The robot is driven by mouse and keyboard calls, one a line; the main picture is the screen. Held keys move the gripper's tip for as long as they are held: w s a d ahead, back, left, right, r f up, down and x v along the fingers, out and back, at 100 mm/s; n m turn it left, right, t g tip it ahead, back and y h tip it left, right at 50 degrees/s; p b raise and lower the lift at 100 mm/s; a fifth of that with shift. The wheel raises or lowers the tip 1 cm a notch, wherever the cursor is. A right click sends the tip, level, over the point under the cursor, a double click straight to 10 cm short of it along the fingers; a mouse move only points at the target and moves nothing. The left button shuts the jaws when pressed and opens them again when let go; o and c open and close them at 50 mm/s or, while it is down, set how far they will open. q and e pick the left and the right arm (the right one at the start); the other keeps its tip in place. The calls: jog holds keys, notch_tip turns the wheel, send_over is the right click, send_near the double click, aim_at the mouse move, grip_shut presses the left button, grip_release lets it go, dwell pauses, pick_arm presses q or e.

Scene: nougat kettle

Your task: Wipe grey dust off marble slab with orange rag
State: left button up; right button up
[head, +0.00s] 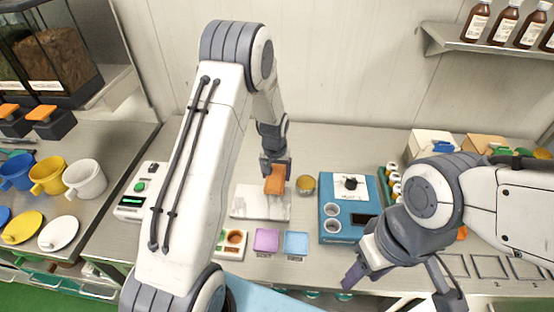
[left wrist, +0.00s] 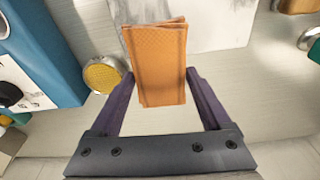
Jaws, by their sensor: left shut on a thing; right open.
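The orange rag (head: 275,181) is a folded, textured cloth block. My left gripper (head: 275,163) is shut on it, and in the left wrist view the rag (left wrist: 158,62) sits between the two purple fingers. The pale marble slab (head: 246,204) lies on the bench, with the rag over its back right part. I cannot tell whether rag and slab touch. The slab in the left wrist view (left wrist: 222,22) shows faint grey smears; I cannot tell dust from veining. My right gripper (head: 354,272) is open and empty at the bench's front edge, partly hidden by its arm.
A round brass-coloured tin (head: 305,184) stands just right of the slab. A blue machine (head: 348,214) is further right. A white device with a green button (head: 134,203) is at left. Purple (head: 266,240) and blue (head: 296,243) squares lie in front.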

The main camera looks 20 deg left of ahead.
pick_arm(q)
jog(key=shift+d+r+p, duration=0.1)
jog(key=shift+r+p, duration=1.25)
jog(key=shift+r, duration=1)
